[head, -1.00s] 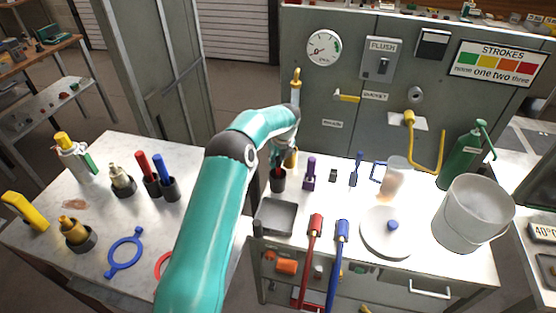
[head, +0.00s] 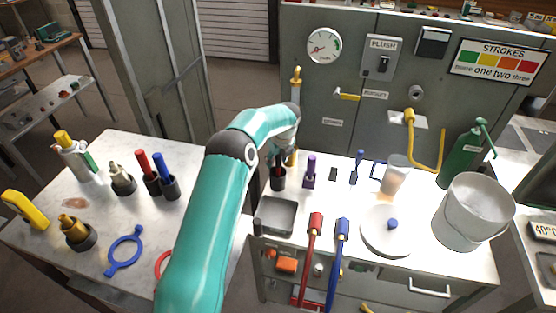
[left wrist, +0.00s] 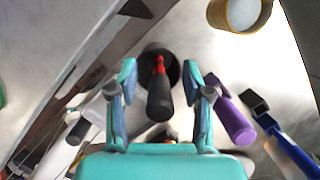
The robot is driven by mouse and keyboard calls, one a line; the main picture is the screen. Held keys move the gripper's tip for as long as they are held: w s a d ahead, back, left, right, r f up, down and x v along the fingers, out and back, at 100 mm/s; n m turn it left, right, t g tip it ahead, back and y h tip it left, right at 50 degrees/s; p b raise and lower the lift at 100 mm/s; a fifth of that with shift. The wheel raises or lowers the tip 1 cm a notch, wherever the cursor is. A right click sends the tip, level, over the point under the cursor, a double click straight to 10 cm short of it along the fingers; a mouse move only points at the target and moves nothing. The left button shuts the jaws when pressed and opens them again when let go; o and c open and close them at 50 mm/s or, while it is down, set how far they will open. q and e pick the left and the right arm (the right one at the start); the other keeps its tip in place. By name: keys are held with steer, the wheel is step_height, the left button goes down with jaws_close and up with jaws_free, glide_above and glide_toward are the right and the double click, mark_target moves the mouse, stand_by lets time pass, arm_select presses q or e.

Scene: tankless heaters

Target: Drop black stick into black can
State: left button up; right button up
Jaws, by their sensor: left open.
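The black can (head: 278,183) stands upright near the back left of the right-hand bench. In the left wrist view, the can (left wrist: 152,58) lies beyond the fingertips, its dark mouth facing me. The black stick (left wrist: 160,100), a black handle with a red end, is between the spread fingers, red end toward the can mouth. It looks to stand in the can, though its depth inside is hidden. My left gripper (left wrist: 160,78) is open around the stick, with gaps on both sides. In the head view my left gripper (head: 281,150) is just above the can. My right gripper is not in view.
A purple-handled tool (head: 309,172) stands right of the can. A grey tray (head: 276,215) is in front of it. A glass (head: 394,178), a round lid (head: 385,238) and a white bucket (head: 472,214) stand farther right. The grey panel (head: 345,95) rises behind.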

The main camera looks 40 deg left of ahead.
arm_select(q)
steer(key=shift+s+d+f+b, duration=0.1)
steer(key=shift+d+b, duration=0.15)
steer(key=shift+d, duration=0.15)
steer(key=shift+s+d+f+b, duration=0.1)
steer(key=shift+d+b, duration=0.15)
steer(key=shift+d, duration=0.15)
steer(key=shift+s+d+r, duration=0.15)
steer(key=shift+d, duration=0.35)
